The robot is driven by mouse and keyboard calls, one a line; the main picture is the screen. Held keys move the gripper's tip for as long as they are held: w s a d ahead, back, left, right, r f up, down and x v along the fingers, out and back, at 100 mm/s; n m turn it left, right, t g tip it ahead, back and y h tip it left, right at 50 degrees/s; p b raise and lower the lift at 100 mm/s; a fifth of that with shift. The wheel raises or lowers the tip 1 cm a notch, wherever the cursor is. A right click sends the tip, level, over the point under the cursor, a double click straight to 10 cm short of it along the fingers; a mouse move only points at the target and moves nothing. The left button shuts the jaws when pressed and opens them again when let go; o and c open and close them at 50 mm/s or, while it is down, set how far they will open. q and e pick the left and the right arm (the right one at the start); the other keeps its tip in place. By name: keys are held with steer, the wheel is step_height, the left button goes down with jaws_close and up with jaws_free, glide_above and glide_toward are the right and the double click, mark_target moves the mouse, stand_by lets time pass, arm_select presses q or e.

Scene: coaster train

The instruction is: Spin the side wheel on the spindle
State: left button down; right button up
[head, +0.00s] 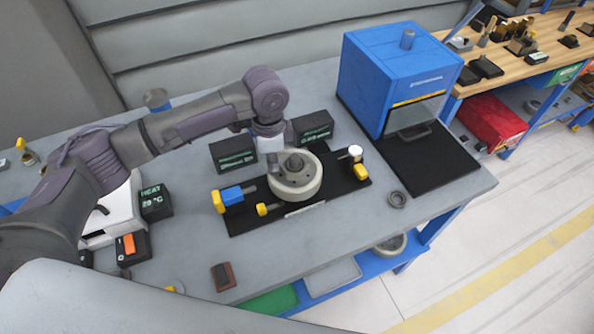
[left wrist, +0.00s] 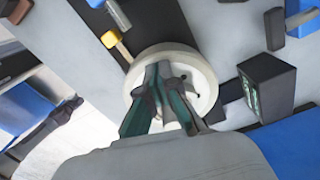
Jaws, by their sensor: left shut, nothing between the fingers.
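The side wheel (head: 308,188) is a pale round wheel lying flat on the spindle (head: 295,164), a dark hub at its centre. It sits on a black base plate (head: 345,188). In the left wrist view the wheel (left wrist: 204,72) shows as a pale ring behind the fingers. My left gripper (head: 273,166) is shut and empty, pointing down at the wheel's left inner side. In the left wrist view the fingers (left wrist: 165,72) lie over the wheel's middle and hide part of it. I cannot tell whether they touch it. My right gripper is not in view.
Two black displays (head: 234,153) (head: 312,127) stand behind the wheel. Blue and yellow clamps (head: 232,194) are at its left, a white-topped knob (head: 355,153) at its right. A blue machine (head: 392,75) stands at the back right.

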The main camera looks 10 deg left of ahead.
mark_target(313, 177)
arm_select(q)
steer(key=shift+f, duration=0.65)
stand_by(0.4)
steer(key=shift+s+d+p, duration=0.3)
steer(key=shift+s+p, duration=0.15)
steer(key=shift+s, duration=0.05)
steer(key=shift+s+d+p, duration=0.3)
steer(key=shift+s+p, duration=0.15)
steer(key=shift+s, duration=0.05)
steer(key=shift+s+d+f, duration=0.1)
steer(key=shift+s, duration=0.1)
steer(key=shift+s+d+p, duration=0.3)
steer(key=shift+d+p, duration=0.15)
steer(key=shift+d, duration=0.1)
steer(key=shift+s+d+p, duration=0.3)
steer(key=shift+d+p, duration=0.1)
steer(key=shift+d, duration=0.15)
steer(key=shift+w+d+p, duration=0.1)
steer(key=shift+d+p, duration=0.25)
steer(key=shift+d, duration=0.95)
steer(key=shift+w+d, duration=0.4)
steer(key=shift+d, duration=0.2)
steer(key=shift+w+d, duration=0.35)
steer(key=shift+d, duration=0.2)
steer(key=shift+w+d+b, duration=0.3)
steer(key=shift+w+d, duration=0.05)
steer(key=shift+w, duration=0.2)
steer(key=shift+w+d+b, duration=0.3)
steer(key=shift+w, duration=0.2)
